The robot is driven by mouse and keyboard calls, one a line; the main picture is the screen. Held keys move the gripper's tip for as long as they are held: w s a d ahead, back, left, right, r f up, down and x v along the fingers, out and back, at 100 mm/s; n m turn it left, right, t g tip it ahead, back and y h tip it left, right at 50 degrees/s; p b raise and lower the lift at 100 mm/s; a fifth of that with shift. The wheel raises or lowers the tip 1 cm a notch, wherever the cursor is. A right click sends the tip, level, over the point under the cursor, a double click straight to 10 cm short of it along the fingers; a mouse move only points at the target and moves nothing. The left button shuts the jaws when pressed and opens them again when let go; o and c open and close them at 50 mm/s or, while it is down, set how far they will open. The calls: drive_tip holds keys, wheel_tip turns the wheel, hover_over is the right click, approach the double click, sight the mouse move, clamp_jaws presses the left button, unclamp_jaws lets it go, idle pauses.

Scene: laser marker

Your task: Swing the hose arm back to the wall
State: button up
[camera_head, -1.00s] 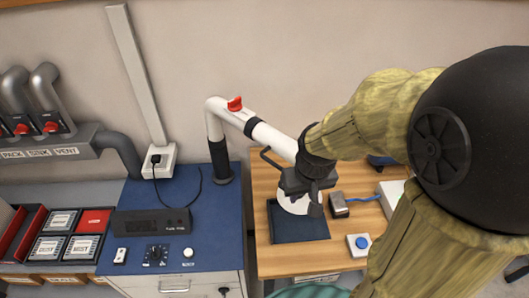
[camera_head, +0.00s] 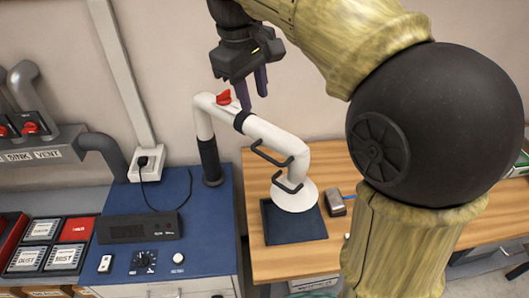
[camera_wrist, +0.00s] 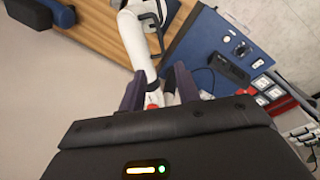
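The white hose arm (camera_head: 272,135) rises from a black sleeve on the blue bench and reaches right. Its round hood (camera_head: 295,195) hangs over a dark blue mat (camera_head: 289,229) on the wooden table. A red knob (camera_head: 224,98) sits at its elbow, and black handles (camera_head: 287,184) are near the hood. My gripper (camera_head: 253,97) is above the arm near the red knob, fingers pointing down. In the wrist view the fingers (camera_wrist: 158,88) are apart, with the red knob (camera_wrist: 153,106) and white tube showing between them. Whether they touch the arm I cannot tell.
The blue bench (camera_head: 205,237) carries a dark control box (camera_head: 138,226) and a dial. A grey box (camera_head: 336,203) lies on the wooden table right of the mat. The wall (camera_head: 180,45) is behind, with a conduit and outlet (camera_head: 148,168) at left.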

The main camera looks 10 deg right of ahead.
sight(266, 155)
drive_tip(key=d+f, duration=0.1)
drive_tip(key=f, duration=0.4)
drive_tip(key=w+f, duration=0.1)
drive_tip(key=f, duration=0.5)
drive_tip(key=w+d+f, duration=0.1)
drive_tip(key=f, duration=0.5)
drive_tip(key=shift+w+d+f, duration=0.1)
drive_tip(key=shift+d, duration=0.2)
clamp_jaws()
